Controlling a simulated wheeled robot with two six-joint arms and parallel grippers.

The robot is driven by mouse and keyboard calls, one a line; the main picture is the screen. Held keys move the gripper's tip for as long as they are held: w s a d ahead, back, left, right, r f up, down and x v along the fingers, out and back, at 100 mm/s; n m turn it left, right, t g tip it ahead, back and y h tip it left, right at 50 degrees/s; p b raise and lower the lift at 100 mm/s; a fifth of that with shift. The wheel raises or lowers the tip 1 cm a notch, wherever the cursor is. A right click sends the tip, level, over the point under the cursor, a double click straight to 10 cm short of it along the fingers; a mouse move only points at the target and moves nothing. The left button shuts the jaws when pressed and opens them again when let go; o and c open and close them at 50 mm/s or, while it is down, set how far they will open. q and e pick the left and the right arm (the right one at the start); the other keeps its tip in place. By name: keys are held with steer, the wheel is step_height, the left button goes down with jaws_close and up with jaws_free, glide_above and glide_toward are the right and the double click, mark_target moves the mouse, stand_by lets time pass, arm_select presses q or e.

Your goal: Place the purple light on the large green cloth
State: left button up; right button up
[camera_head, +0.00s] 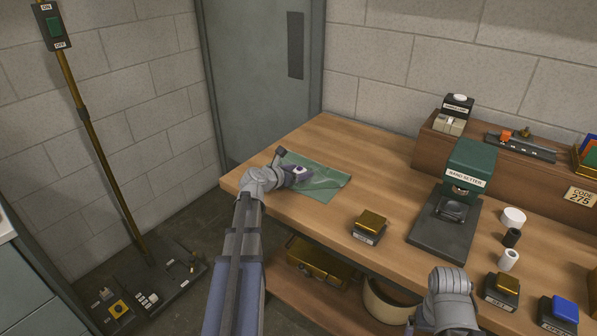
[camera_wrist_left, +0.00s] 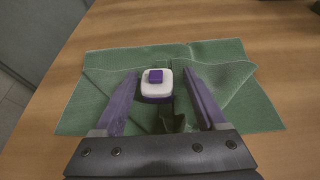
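The purple light (camera_head: 301,171) has a white rounded body with a purple square on top. It appears to rest on the large green cloth (camera_head: 328,178), which lies wrinkled at the table's left end. In the left wrist view the light (camera_wrist_left: 157,84) sits over the middle of the cloth (camera_wrist_left: 100,70). My left gripper (camera_wrist_left: 160,74) is open around the light, with one finger on each side and small gaps showing. My right gripper (camera_head: 448,292) is low at the table's front edge, away from the cloth; its fingers are not clear.
A gold-topped block (camera_head: 370,224) stands right of the cloth. A green and black press (camera_head: 464,180) stands further right. White and black cylinders and several small blocks are at the right. A wooden shelf (camera_head: 540,180) runs along the back. Bare tabletop lies around the cloth.

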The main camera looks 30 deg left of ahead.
arm_select(q)
steer(key=shift+r+p, duration=0.85)
steer(key=shift+p, duration=0.05)
steer(key=p+v, duration=0.4)
steer(key=v, duration=0.7)
steer(key=shift+s, duration=0.45)
arm_select(e)
step_height(320, 180, up, 6)
steer(key=shift+f, duration=0.1)
steer(key=shift+c, duration=0.2)
